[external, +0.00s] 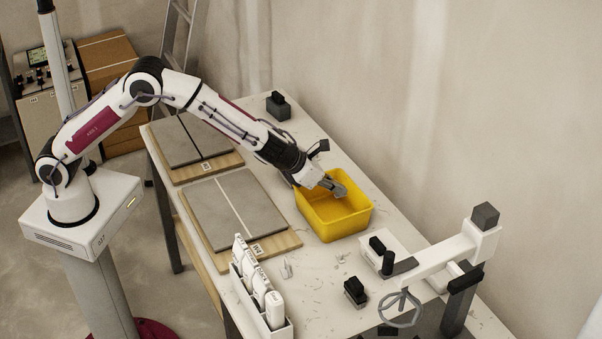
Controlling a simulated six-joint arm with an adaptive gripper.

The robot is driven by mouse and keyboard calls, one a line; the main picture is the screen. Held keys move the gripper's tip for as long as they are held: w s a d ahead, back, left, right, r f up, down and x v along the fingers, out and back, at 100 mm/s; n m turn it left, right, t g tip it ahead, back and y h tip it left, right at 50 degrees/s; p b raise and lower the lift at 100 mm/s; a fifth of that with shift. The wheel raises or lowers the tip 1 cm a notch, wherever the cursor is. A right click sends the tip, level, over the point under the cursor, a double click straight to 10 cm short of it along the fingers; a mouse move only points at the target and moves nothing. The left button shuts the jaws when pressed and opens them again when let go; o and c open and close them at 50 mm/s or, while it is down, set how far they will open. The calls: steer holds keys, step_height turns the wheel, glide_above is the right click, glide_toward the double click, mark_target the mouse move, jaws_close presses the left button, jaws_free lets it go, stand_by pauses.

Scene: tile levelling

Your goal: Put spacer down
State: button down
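My gripper (333,186) is over the yellow bin (346,232), with its fingertips at or just inside the bin's upper opening. The fingers look close together and grey. I cannot tell whether a spacer is between them. No spacer can be made out clearly inside the bin; my gripper hides part of its far side. A small pale piece (287,268) that may be a spacer lies on the table beside the front tile board. Another small pale piece (342,257) lies in front of the bin.
Grey tiles (215,220) lie on a wooden board left of the bin, with a second tile board (188,138) behind. A white rack (262,300) stands at the front. A white clamp-like device (440,256) stands right. Black-topped blocks (355,291) sit on the table (310,290).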

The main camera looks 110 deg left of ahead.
steer(key=shift+w+a+f+n+g+y, duration=0.2)
steer(key=shift+a+f+n, duration=0.2)
steer(key=shift+a, duration=0.25)
steer(key=shift+w+a+f+n+g+y, duration=0.15)
steer(key=shift+a+f+n, duration=0.2)
steer(key=shift+a, duration=0.3)
steer(key=shift+f, duration=0.1)
glide_above(340, 214)
steer(key=w+d, duration=0.1)
steer(key=d, duration=0.3)
steer(key=shift+a+f, duration=0.2)
steer(key=shift+f, duration=2.85)
steer(key=shift+f, duration=0.1)
steer(key=shift+f, duration=1.8)
steer(key=shift+f, duration=0.2)
steer(key=c, duration=2.3)
jaws_free()
steer(key=shift+r, duration=0.25)
